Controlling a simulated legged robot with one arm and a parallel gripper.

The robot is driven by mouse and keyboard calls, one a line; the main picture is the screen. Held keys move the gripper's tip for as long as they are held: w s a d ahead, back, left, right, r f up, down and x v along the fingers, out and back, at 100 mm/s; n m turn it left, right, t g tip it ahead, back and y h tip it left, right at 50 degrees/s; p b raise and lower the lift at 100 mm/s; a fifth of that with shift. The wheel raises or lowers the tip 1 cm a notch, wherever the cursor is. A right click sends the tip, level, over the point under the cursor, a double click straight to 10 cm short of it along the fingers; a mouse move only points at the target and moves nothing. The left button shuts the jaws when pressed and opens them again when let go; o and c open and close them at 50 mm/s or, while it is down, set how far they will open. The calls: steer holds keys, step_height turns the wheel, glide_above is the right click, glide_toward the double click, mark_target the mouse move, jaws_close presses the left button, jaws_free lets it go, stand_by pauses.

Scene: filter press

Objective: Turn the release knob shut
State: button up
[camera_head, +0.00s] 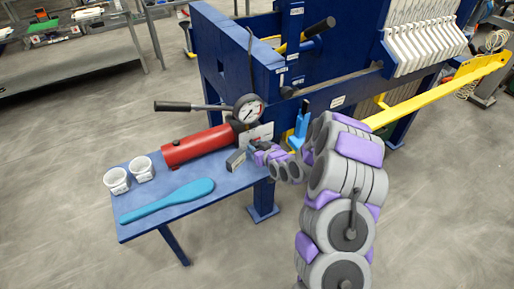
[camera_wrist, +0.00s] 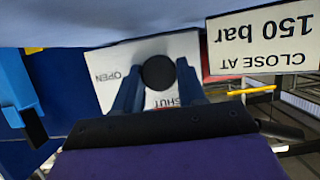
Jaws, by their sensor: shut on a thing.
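The release knob (camera_wrist: 158,72) is a round black knob in front of a white plate (camera_wrist: 108,88) in the wrist view. The plate's OPEN and SHUT labels appear upside down there, with OPEN at the left and SHUT below the knob, partly covered. My gripper (camera_wrist: 158,82) has its two blue fingers on either side of the knob and is shut on it. In the head view my gripper reaches the bench's right end beside the red pump cylinder (camera_head: 196,147); the knob cannot be made out there.
An upside-down CLOSE AT 150 bar sign (camera_wrist: 262,40) is close by. A pressure gauge (camera_head: 248,108) and black-handled lever (camera_head: 190,106) stand above the pump. The blue bench (camera_head: 150,222) carries two white cups (camera_head: 117,180) and a blue paddle (camera_head: 167,199). A yellow bar (camera_head: 440,90) extends right.

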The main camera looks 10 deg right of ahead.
steer(key=shift+c, duration=1)
steer(key=shift+s+a+n+h, duration=0.1)
steer(key=shift+a+n+h, duration=0.05)
steer(key=shift+n+h, duration=0.45)
steer(key=n, duration=0.1)
steer(key=n+t+h, duration=0.1)
steer(key=shift+a+f+n, duration=0.15)
steer(key=shift+n, duration=0.25)
steer(key=shift+s+f+n+t+h+b, duration=0.15)
steer(key=shift+n+t+h+b, duration=0.35)
steer(key=shift+n, duration=0.7)
steer(key=shift+a+f+n+t+h+b, duration=0.1)
steer(key=shift+n+t+h+b, duration=0.4)
steer(key=shift+n, duration=0.4)
steer(key=shift+h, duration=0.3)
steer(key=o, duration=1)
steer(key=shift+a, duration=0.1)
